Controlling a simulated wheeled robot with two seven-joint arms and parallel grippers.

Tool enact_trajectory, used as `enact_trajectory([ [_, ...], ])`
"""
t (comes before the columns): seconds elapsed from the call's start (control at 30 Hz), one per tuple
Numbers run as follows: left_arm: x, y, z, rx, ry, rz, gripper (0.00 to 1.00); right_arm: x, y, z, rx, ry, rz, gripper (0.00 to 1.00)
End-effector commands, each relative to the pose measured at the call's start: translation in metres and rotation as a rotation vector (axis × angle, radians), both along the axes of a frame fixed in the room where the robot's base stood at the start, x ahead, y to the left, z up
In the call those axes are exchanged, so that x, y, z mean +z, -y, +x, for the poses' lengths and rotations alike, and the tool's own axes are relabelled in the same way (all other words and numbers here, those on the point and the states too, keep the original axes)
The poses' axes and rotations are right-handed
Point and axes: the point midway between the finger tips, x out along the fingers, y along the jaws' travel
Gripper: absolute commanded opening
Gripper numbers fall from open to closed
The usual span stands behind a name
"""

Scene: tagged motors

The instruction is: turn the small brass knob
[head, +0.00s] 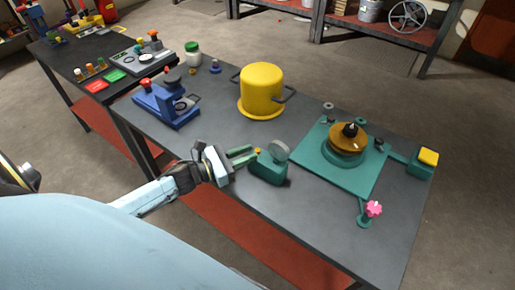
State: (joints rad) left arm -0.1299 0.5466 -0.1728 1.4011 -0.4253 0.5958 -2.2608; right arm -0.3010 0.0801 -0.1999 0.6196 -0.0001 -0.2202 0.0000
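A small brass knob (258,151) sits at the left end of a small green device (268,170) with a round grey disc (278,151), near the front edge of the dark table. My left gripper (254,155) reaches in from the left, its two green fingers apart, with their tips right beside the knob. I cannot tell whether they touch it. Nothing else shows between the fingers. My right gripper is not in view.
A yellow pot (261,88) stands behind the device. A green plate (317,164) with a brown round part (348,138) and a pink knob (374,208) lies to the right. A blue device (168,108) stands to the left. The table (217,117) is bare between them.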

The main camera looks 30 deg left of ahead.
Motion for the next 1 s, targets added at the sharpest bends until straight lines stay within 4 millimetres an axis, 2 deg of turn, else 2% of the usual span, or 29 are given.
enact_trajectory([
  [0.1, 0.001, 0.01, 0.018, -0.001, 0.002, 0.0, 0.23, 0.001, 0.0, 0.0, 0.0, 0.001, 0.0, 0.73],
  [0.3, 0.0, 0.019, 0.032, 0.001, -0.001, -0.001, 0.23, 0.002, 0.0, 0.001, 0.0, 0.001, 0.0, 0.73],
  [0.63, 0.0, 0.021, 0.034, 0.0, -0.001, 0.0, 0.23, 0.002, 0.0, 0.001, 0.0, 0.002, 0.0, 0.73],
  [0.8, 0.0, 0.021, 0.034, 0.0, -0.001, 0.0, 0.01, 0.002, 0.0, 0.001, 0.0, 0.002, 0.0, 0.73],
  [1.0, 0.0, 0.021, 0.034, 0.006, -0.001, -0.001, 0.0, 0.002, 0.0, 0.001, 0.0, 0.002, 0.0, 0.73],
])
